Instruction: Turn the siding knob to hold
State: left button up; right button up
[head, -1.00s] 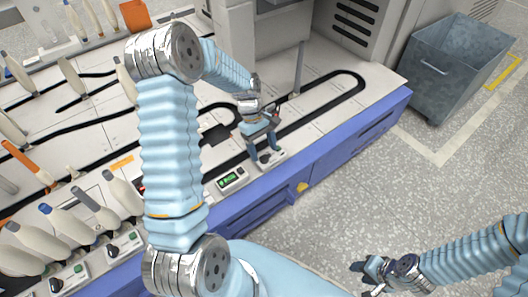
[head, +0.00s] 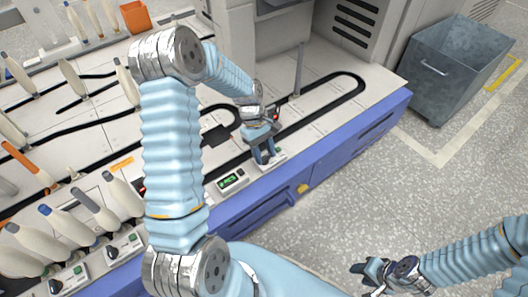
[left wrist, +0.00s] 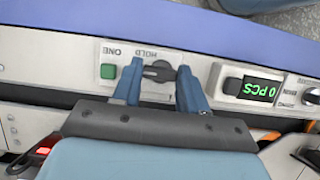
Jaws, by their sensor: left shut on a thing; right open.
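The siding knob (left wrist: 158,71) is a black knob on a pale panel (left wrist: 126,86), beside the printed word HOLD, which appears upside down in the left wrist view. Its grip bar lies roughly along the panel's length. A green button (left wrist: 107,71) sits left of it, near the word ONE. My left gripper (left wrist: 161,70) has a finger on each side of the knob and is shut on it. In the head view my left gripper (head: 263,156) is at the bench's front edge and hides the knob. My right gripper (head: 368,276) is open and empty over the floor.
A counter box (left wrist: 250,88) with a green display reading 0 PCS stands beside the knob panel. Several bobbins (head: 60,228) stand at the left. A thin post (head: 298,70) rises behind my left gripper. A grey metal bin (head: 455,75) stands on the floor at right.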

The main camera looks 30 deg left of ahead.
pick_arm(q)
jog(key=shift+m, duration=0.3)
jog(key=m+g+p, duration=0.1)
jog(key=m, duration=0.2)
jog(key=shift+d+r+y, duration=0.1)
jog(key=shift+y, duration=0.2)
jog(key=m+g+y+p, duration=0.1)
jog(key=m, duration=0.3)
jog(key=shift+w+d, duration=0.1)
jog(key=m+y, duration=0.1)
jog(key=m, duration=0.1)
jog(key=m+y, duration=0.1)
jog(key=m, duration=0.2)
jog(key=shift+d+g+p, duration=0.15)
jog(key=shift+g+p, duration=0.15)
jog(key=shift+g, duration=0.1)
jog(key=m+y, duration=0.2)
jog(key=m, duration=0.3)
jog(key=shift+d, duration=0.1)
jog(key=shift+t, duration=0.3)
jog(key=o, duration=1.1)
jog(key=shift+c, duration=0.2)
